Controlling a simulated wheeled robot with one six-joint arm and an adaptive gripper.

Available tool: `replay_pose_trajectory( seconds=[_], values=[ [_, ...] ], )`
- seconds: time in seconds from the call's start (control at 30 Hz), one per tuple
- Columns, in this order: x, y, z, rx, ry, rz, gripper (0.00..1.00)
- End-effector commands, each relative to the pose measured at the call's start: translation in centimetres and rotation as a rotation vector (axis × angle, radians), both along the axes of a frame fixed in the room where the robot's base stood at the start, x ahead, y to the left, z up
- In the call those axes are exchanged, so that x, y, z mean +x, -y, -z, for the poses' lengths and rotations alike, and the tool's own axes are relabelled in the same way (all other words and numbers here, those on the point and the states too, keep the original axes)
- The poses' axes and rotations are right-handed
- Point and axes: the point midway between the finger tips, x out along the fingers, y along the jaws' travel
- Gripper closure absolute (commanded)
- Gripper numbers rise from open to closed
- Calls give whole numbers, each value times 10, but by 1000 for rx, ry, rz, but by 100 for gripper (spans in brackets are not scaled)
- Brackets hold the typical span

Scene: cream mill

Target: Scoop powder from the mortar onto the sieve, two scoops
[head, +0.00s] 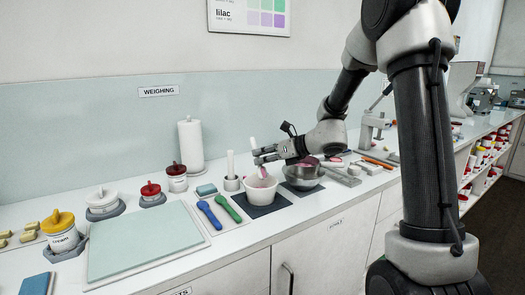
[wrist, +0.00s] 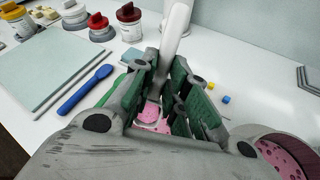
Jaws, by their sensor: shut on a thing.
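The mortar (head: 262,193) is a white bowl on a dark mat, with pink powder in it. My gripper (head: 265,155) is shut on a white scoop (head: 253,143), held nearly upright over the mortar. In the wrist view the scoop's handle (wrist: 176,28) rises between the green finger pads, and its lower end is down at the pink powder. Whether it touches the powder is hard to tell. The sieve (head: 302,171) sits on a metal bowl just right of the mortar. Its pink-marked inside shows at the wrist view's lower right (wrist: 288,157).
A blue spoon (head: 209,214) and a green spoon (head: 228,208) lie left of the mortar. A white rod in a grey holder (head: 231,183) stands behind it. A pale green board (head: 143,243), lidded jars and a paper roll (head: 191,146) are further left. A press (head: 372,130) stands right.

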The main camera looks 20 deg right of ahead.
Motion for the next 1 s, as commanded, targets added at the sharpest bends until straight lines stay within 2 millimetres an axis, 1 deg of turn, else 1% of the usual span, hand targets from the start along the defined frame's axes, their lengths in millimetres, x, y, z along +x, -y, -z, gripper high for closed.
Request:
replay_pose_trajectory(
  seconds=[0.03,0.4,0.6,0.8,1.0],
  values=[
    [0,0,5,1,-3,1,100],
    [0,0,38,0,-3,0,100],
    [0,0,53,0,-2,-1,100],
    [0,0,63,0,-1,-1,100],
    [0,0,66,-2,-1,0,100]
  ],
)
